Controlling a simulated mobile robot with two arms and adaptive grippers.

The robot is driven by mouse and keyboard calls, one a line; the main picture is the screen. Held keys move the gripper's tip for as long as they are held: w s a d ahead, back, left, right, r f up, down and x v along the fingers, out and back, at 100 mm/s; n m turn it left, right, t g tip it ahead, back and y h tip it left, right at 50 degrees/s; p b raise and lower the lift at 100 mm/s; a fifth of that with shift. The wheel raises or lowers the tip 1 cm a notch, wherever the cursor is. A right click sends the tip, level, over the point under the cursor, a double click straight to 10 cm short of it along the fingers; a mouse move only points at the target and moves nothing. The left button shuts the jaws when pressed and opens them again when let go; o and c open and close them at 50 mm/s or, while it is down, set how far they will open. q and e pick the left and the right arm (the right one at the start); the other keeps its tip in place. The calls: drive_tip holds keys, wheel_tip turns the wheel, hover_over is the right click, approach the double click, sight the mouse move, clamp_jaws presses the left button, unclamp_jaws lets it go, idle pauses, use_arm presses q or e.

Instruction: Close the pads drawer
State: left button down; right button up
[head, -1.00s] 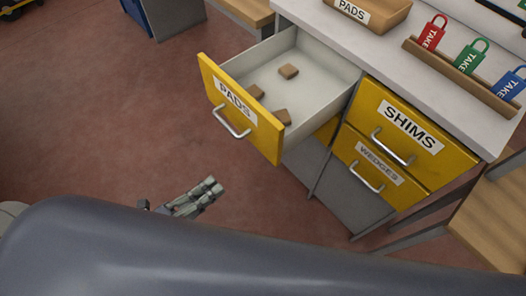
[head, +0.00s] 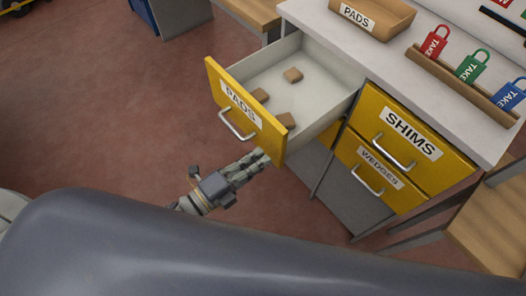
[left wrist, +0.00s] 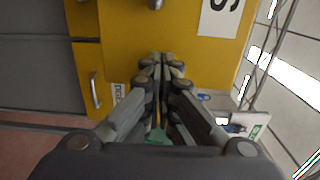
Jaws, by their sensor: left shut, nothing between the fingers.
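The pads drawer (head: 236,112) has a yellow front with a PADS label and a metal handle (head: 237,125). It is pulled out of the bench, and its pale inside holds a few small brown blocks (head: 293,75). My left gripper (head: 262,158) is shut and empty, close to the lower right part of the drawer front in the head view. In the left wrist view, the shut fingertips (left wrist: 161,60) are in front of a yellow panel (left wrist: 180,35); I cannot tell whether they touch it. My right gripper is not in view.
Below the bench top are the SHIMS drawer (head: 402,125) and WEDGES drawer (head: 376,167), both closed. On top sit a PADS tray (head: 372,18) and a rack (head: 463,88) with red, green and blue tags. A wooden surface (head: 490,225) stands at right. Floor left of the drawer is clear.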

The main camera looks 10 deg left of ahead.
use_arm(q)
drive_tip(key=shift+x, duration=0.95)
